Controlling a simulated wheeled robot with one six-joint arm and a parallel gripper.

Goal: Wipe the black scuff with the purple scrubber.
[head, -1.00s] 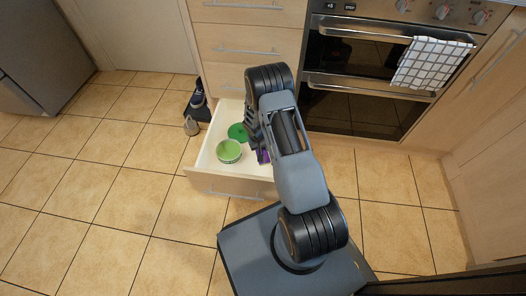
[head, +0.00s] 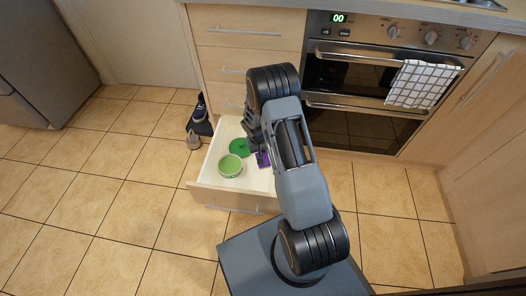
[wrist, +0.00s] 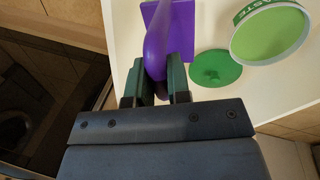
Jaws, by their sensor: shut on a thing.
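The purple scrubber (wrist: 181,20) has a rounded handle and a flat square pad. My gripper (wrist: 156,84) is shut on its handle in the wrist view. In the head view the scrubber (head: 263,159) shows as a small purple patch beside my gripper, inside the open drawer's outline. My arm covers part of it there. I cannot tell whether the pad touches the drawer floor. No black scuff can be made out in either view.
An oven (head: 352,75) stands behind, to the right. Tiled floor at left is clear.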

